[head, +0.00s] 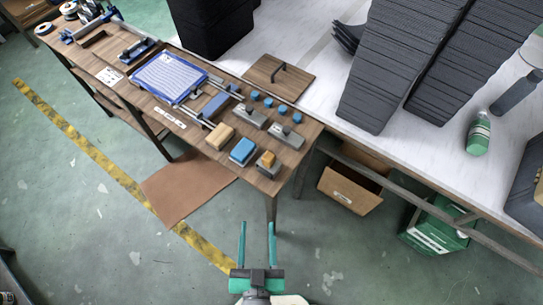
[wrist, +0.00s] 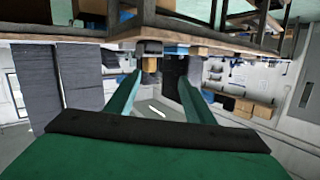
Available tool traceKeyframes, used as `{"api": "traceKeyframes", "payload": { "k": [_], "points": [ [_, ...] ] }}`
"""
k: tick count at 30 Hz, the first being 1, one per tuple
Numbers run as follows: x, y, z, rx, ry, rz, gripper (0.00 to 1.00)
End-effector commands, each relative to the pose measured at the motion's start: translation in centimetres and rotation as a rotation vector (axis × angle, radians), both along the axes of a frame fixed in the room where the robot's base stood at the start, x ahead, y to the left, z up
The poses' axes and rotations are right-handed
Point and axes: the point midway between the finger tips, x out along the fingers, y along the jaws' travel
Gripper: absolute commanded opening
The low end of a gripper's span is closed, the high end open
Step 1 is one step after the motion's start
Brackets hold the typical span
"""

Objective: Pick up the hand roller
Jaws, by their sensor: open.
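My gripper (head: 257,224) is open and empty, with two teal fingers spread apart. In the head view it is over the floor, in front of the near end of the wooden table (head: 305,137) and apart from it. The fingers also show in the wrist view (wrist: 160,80), pointing toward the table edge. I cannot surely tell which item is the hand roller. Small tools lie on the table, among them a grey piece with a blue bar (head: 216,104) beside the blue-framed panel (head: 169,77), and grey blocks with knobs (head: 286,137).
A tan block (head: 219,136), a blue block (head: 243,150) and an orange-topped grey block (head: 267,164) stand near the table's front edge. Dark panel stacks (head: 385,75) and a green bottle (head: 479,133) stand on the white bench.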

Motion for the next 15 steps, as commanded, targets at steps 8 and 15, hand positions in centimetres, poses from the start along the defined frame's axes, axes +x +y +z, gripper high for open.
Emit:
{"api": "traceKeyframes", "payload": {
  "k": [8,15],
  "points": [
    [10.3,4.9,2.8,0.107,-0.093,0.055,0.48],
    [17.9,9.8,7.8,0.131,-0.181,0.193,0.48]
  ]
}}
